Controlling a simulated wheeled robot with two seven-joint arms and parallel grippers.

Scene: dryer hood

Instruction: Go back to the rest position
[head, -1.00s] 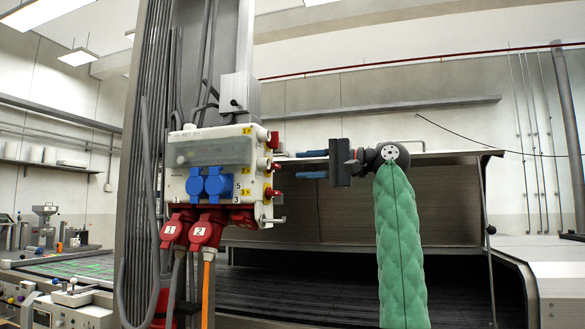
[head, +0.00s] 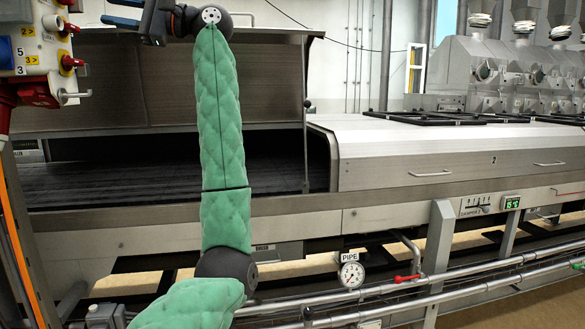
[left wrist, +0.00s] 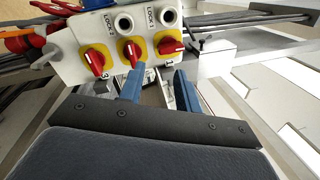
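My left gripper (head: 124,12) is at the top left of the head view, at the end of my green-sleeved arm, partly cut off by the top edge. Its two blue fingers are apart and hold nothing. In the left wrist view the fingers (left wrist: 160,74) also show open, just in front of the switch panel (left wrist: 85,30) with red knobs on yellow plates. They look apart from the knobs, though the exact gap is hard to tell. My right gripper is in neither view.
The power box (head: 38,40) with sockets and red switches stands left of my gripper. A long steel dryer housing (head: 440,155) fills the middle and right. Low pipes with a gauge (head: 351,273) and a red valve handle (head: 407,278) run along its front.

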